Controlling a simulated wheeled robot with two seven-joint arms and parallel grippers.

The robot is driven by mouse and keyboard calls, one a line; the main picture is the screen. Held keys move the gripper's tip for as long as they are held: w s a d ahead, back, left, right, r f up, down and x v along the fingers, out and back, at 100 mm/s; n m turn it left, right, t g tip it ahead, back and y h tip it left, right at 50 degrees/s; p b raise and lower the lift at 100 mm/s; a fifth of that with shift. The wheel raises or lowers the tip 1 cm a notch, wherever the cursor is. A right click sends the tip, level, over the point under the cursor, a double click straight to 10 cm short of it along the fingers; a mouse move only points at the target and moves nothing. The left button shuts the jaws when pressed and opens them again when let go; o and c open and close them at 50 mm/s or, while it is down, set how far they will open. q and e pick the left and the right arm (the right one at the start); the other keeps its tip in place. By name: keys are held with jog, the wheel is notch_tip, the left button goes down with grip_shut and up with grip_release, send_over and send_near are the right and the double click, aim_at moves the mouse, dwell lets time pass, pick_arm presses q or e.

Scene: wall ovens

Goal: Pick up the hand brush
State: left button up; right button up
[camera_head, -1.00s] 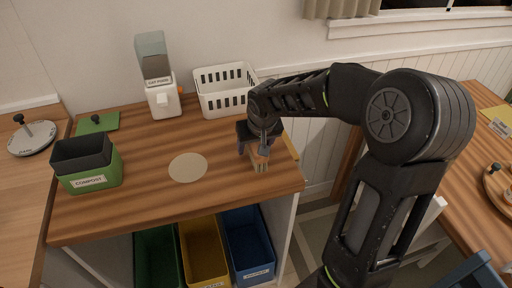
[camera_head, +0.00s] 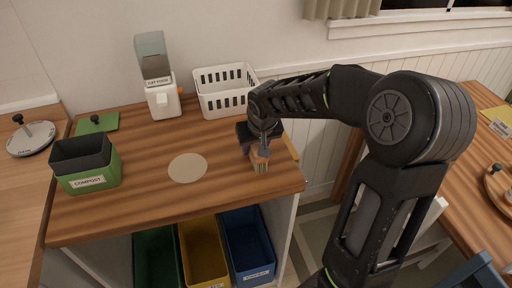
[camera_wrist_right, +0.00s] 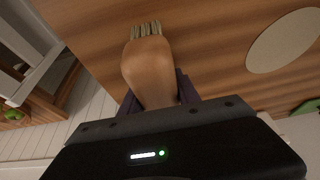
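The hand brush (camera_wrist_right: 147,72) has a tan wooden body and pale bristles. In the head view its bristle end (camera_head: 261,164) shows at the right front of the wooden counter, below my right gripper (camera_head: 257,148). In the right wrist view the dark fingers of my right gripper (camera_wrist_right: 155,95) lie close against both sides of the brush's handle, shut on it. The bristles point away from the gripper. The handle's far end is hidden by the gripper body. I cannot tell whether the brush still touches the counter. My left gripper is not in view.
A white basket (camera_head: 224,91) stands behind the gripper, with a cat food dispenser (camera_head: 160,92) to its left. A round beige mat (camera_head: 188,168) lies left of the brush. A green compost bin (camera_head: 90,172) stands further left. Coloured bins (camera_head: 204,250) sit under the counter.

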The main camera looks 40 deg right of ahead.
grip_shut()
dwell(0.3)
jog(key=shift+r+p, duration=0.4)
jog(key=shift+p, duration=0.1)
notch_tip(320, 180, up, 10)
jog(key=shift+f+b, duration=0.1)
jog(key=shift+b, duration=0.5)
